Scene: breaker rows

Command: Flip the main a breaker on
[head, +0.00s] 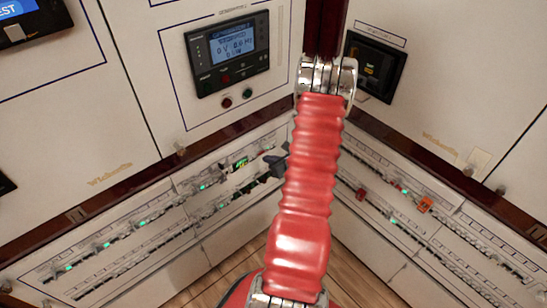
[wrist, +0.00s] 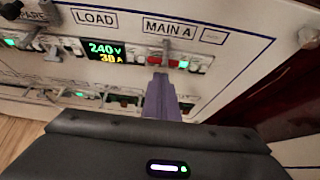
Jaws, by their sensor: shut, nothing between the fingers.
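The MAIN A label (wrist: 167,28) is on the white panel in the wrist view. Below it is the main a breaker (wrist: 174,62), with red parts and a small green light at its right. My gripper (wrist: 158,80) is shut and empty, its purple fingers pointing up at the breaker's lower edge. I cannot tell whether they touch it. The fingers hide part of the breaker's underside, and its lever position is unclear. In the head view my gripper (head: 274,163) is a dark shape beside the left panel's breaker row, partly behind my red arm.
A lit meter reading 240 V and 30 A (wrist: 106,51) sits left of the breaker. A lower breaker row (wrist: 105,98) runs beneath. A dark red post (wrist: 275,95) stands at the right.

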